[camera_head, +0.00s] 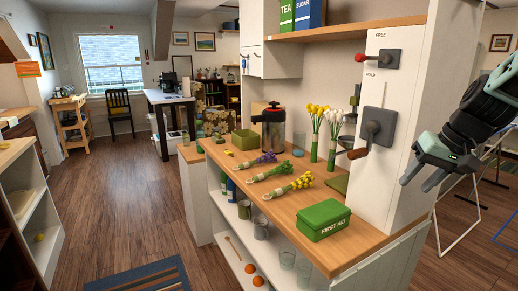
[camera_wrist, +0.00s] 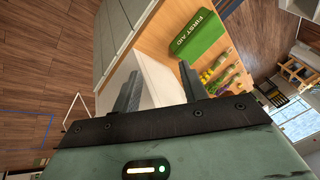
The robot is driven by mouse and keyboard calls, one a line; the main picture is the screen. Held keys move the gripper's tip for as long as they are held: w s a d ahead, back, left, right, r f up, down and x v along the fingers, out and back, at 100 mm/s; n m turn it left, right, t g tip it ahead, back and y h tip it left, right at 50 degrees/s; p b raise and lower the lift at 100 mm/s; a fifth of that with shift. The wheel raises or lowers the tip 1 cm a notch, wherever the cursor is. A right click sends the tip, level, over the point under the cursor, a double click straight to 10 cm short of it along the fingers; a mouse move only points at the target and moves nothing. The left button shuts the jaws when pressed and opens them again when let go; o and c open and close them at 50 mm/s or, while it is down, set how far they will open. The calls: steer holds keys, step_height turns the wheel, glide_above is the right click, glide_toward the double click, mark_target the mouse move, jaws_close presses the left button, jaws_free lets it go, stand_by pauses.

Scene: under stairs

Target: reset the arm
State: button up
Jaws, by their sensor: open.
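My gripper (camera_head: 422,179) hangs in the air at the right of the head view, to the right of the white panel with levers. Its two fingers are apart with nothing between them. In the wrist view my gripper (camera_wrist: 158,85) shows both dark fingers spread, with the white panel's side and the wooden counter beyond them. The fingers touch nothing that I can see.
The white lever panel (camera_head: 385,90) stands close left of my gripper. A white frame (camera_head: 457,220) stands below it. Open floor (camera_head: 130,200) lies at left.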

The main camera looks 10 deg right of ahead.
steer(key=s+a+f+n+g+h, duration=0.2)
steer(key=s+a+f+n, duration=0.1)
steer(key=s+a+f, duration=0.8)
steer(key=s+a+r+n+g, duration=0.2)
steer(key=s+a+n, duration=0.5)
steer(key=s+a, duration=0.7)
steer(key=shift+s+a+r, duration=0.15)
steer(key=shift+a+r, duration=0.3)
steer(key=shift+a, duration=0.75)
